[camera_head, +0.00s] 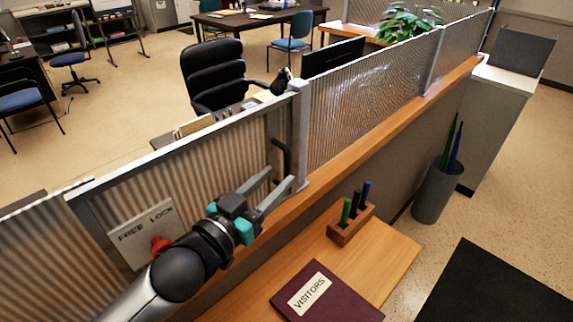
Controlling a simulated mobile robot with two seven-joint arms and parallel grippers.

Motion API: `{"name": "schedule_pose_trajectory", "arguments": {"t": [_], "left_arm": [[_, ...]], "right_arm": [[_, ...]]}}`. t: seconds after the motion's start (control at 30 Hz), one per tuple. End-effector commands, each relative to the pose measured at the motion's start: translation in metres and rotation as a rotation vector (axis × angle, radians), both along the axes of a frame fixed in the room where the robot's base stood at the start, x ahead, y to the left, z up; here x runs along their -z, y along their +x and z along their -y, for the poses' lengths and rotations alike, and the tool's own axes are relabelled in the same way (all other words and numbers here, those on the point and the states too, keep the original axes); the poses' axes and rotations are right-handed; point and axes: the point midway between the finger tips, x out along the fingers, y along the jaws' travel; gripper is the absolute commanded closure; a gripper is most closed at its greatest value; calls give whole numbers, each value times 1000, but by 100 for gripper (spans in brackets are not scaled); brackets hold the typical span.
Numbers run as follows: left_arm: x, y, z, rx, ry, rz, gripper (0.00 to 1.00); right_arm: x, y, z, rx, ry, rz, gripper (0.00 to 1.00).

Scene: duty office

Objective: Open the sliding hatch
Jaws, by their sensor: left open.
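The sliding hatch (190,182) is a framed panel of ribbed glass in the partition, and its right end meets the grey post (300,135). A dark upright handle (283,156) sits near that end. A plate (146,232) marked FREE and LOCK is at the hatch's lower left, with a red knob (160,244) on its lower edge, partly hidden by my arm. My left gripper (280,180) is open, its two fingers pointing toward the handle from just below it. I cannot tell whether they touch the handle. My right gripper is not in view.
A wooden counter (405,244) in front holds a maroon VISITORS book (326,296) and a wooden pen block (351,224). A grey bin (436,192) and a cabinet (505,105) stand at right. Behind the partition are a black chair (213,72) and a monitor (333,57).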

Motion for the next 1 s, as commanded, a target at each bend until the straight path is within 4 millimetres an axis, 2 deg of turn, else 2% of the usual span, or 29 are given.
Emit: {"name": "schedule_pose_trajectory", "arguments": {"t": [0.1, 0.3, 0.73, 1.0], "left_arm": [[-1, 15, 10, 0, -2, 1, 55], [0, 32, 21, 0, -1, -1, 55], [0, 37, 25, 0, -1, -1, 55], [0, 37, 25, 0, 0, -1, 86]], "right_arm": [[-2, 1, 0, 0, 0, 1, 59], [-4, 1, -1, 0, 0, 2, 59], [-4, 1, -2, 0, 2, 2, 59], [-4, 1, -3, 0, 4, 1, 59]]}}
